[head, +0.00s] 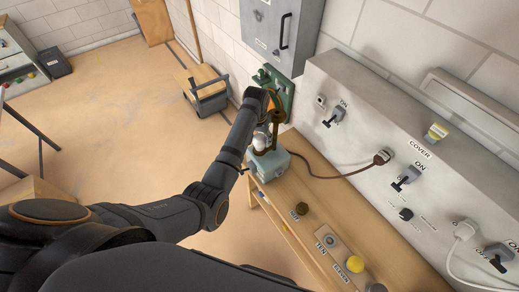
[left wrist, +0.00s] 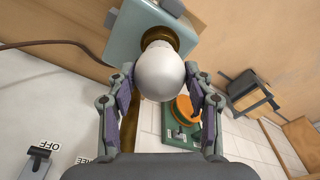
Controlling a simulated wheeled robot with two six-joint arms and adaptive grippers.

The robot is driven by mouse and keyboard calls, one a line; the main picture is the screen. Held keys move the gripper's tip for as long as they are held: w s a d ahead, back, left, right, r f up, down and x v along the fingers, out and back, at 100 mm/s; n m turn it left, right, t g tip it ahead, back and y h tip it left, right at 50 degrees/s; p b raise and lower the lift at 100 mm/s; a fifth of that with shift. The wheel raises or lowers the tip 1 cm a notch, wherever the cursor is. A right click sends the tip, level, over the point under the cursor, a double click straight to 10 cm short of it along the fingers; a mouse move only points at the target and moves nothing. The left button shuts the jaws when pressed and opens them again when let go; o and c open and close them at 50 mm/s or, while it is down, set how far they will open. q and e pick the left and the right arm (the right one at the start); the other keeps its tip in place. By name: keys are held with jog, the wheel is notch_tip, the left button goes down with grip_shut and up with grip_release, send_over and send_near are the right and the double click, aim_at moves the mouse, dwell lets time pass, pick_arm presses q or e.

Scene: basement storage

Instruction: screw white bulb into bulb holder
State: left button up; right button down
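The white bulb (left wrist: 160,75) is between the fingers of my left gripper (left wrist: 160,78), with both fingertips against its sides. Its far end meets the brass socket of the bulb holder, a teal box (left wrist: 122,35); how deep it sits in the socket is hidden by the bulb. In the head view the bulb (head: 260,141) shows as a small pale shape above the teal holder (head: 270,164) at the bench's far end. My left gripper (head: 262,128) reaches it there, partly covered by my own arm. My right gripper is not in view.
The wooden bench (head: 290,218) carries knobs and labelled buttons, including a yellow one (head: 355,264). A brown cable runs from the holder to a plug (head: 382,157) on the grey switch panel (head: 350,100). A green wall fixture (head: 283,92) stands close behind the gripper.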

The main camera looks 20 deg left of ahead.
pick_arm(q)
jog(key=c, duration=0.8)
jog(key=shift+o, duration=0.2)
jog(key=shift+r+m+p, duration=0.1)
jog(key=shift+m+p, duration=0.7)
jog(key=shift+p, duration=0.2)
jog(key=shift+m, duration=0.6)
grip_shut()
jog(key=o, duration=1.5)
grip_release()
jog(key=shift+o, duration=0.2)
jog(key=shift+s+a+r, duration=0.1)
jog(key=shift+r, duration=2.1)
jog(key=shift+s+r, duration=0.1)
jog(key=shift+r, duration=2.1)
